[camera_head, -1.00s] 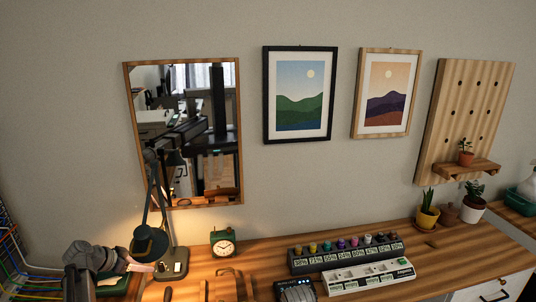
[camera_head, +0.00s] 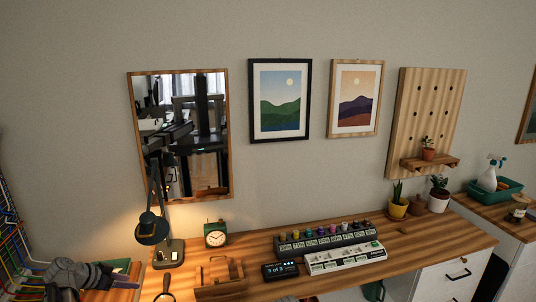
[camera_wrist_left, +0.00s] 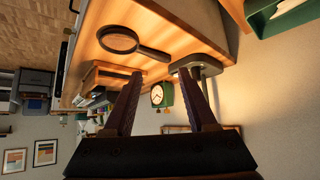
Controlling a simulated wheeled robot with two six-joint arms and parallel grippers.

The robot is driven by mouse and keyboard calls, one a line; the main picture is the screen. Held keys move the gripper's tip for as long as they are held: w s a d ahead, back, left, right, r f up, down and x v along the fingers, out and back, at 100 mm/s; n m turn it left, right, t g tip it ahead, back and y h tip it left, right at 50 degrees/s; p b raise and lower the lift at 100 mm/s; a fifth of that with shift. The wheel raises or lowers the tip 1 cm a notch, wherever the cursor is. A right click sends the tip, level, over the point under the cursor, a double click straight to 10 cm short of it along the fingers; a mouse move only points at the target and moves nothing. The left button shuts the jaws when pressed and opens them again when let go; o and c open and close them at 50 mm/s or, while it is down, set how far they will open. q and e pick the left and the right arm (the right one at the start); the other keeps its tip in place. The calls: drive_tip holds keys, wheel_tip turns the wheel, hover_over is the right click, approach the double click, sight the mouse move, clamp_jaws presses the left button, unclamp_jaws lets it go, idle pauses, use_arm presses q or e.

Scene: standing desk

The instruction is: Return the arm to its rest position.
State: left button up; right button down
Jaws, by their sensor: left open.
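My left arm comes in at the bottom left of the head view, low beside the left end of the wooden desk (camera_head: 450,244). In the left wrist view my left gripper (camera_wrist_left: 160,74) has its two dark fingers well apart, with nothing held between them. That view is turned on its side, and the fingers point toward the desk, with the lamp base (camera_wrist_left: 198,67) and green clock (camera_wrist_left: 162,95) beyond them. I cannot make out my right gripper in either view.
Coloured cables (camera_head: 12,240) hang at far left. A mirror (camera_head: 228,130) is on the wall.

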use_arm(q)
drive_tip(key=d+g, duration=0.1)
drive_tip(key=d, duration=0.3)
drive_tip(key=d+f+g, duration=0.1)
drive_tip(key=d, duration=0.3)
drive_tip(key=s+d+f, duration=0.1)
drive_tip(key=d, duration=0.4)
drive_tip(key=shift+g+p, duration=0.35)
drive_tip(key=shift+g, duration=0.05)
drive_tip(key=s+d+n+g+y+p, duration=0.1)
drive_tip(key=s+d+g+y, duration=0.1)
drive_tip(key=s+d, duration=0.8)
drive_tip(key=s+d+f+n+g+y+p, duration=0.1)
drive_tip(key=s+d+g+y, duration=0.2)
drive_tip(key=s+d, duration=0.7)
drive_tip(key=d+y, duration=0.1)
drive_tip(key=d, duration=0.5)
drive_tip(key=shift+s+f+n, duration=0.15)
drive_tip(key=shift+s+n, duration=0.15)
drive_tip(key=shift+s, duration=0.1)
